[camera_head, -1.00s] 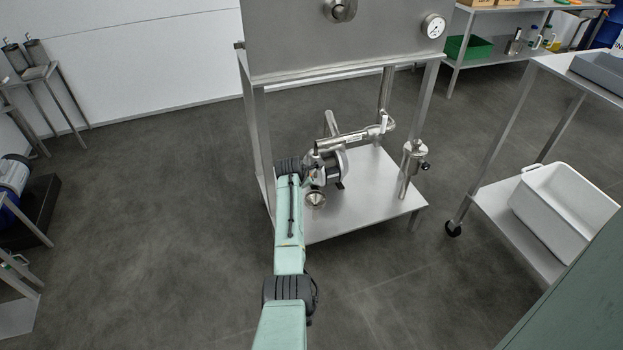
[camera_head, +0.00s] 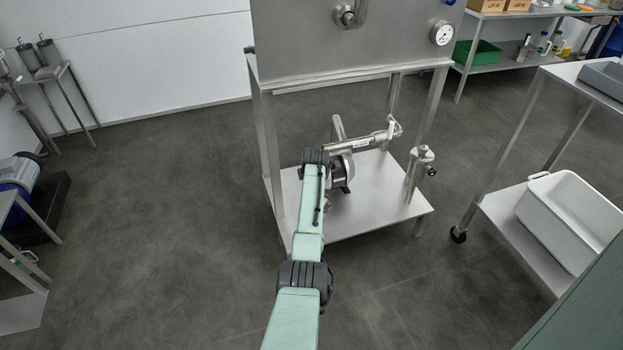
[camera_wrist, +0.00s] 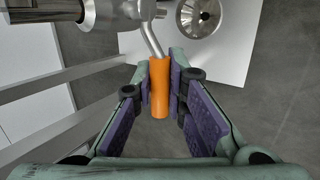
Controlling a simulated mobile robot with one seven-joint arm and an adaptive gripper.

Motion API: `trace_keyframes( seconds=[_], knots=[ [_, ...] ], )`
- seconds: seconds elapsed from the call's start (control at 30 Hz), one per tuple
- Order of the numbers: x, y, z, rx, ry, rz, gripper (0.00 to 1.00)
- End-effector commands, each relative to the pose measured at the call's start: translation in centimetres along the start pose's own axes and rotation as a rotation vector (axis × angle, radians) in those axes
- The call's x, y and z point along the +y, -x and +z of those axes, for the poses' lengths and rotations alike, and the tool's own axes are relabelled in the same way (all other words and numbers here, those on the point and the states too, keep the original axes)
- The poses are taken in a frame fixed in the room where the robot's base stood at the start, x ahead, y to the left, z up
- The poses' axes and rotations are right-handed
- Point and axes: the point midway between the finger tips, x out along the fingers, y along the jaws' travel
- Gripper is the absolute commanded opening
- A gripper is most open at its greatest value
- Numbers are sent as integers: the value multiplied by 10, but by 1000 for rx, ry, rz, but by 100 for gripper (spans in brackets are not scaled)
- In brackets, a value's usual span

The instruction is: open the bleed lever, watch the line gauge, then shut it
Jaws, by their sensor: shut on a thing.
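The bleed lever (camera_wrist: 160,88) has an orange grip on a bent metal stem and shows in the wrist view, just above the middle. My gripper (camera_wrist: 161,90) has its two purple-padded fingers on either side of the orange grip and is shut on it. The stem runs up to a steel pipe fitting (camera_wrist: 125,8). In the head view my arm hides the lever and the gripper. A round white line gauge (camera_head: 442,33) sits on the right of the steel tank front; its reading is too small to tell.
The steel stand (camera_head: 375,205) carries a pump and piping (camera_head: 345,160), with an upright filter (camera_head: 418,172) at its right. A wheeled table with a white tub (camera_head: 570,215) stands to the right. Open floor lies left. A funnel (camera_wrist: 197,14) shows in the wrist view.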

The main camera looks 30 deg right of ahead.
Motion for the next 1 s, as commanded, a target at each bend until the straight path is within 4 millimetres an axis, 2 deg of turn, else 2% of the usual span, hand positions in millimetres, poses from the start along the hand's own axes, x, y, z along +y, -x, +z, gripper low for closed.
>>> trace_keyframes(
  seconds=[0.07,0.1,0.23,0.67,0.83,1.0],
  knots=[
    [1,0,0,1,-2,3,0],
    [1,0,-1,1,-2,3,15],
    [1,0,0,1,-1,3,22],
    [0,7,0,-1,0,2,22],
    [1,28,0,-2,1,5,22],
    [1,61,0,-1,0,5,22]
  ],
)
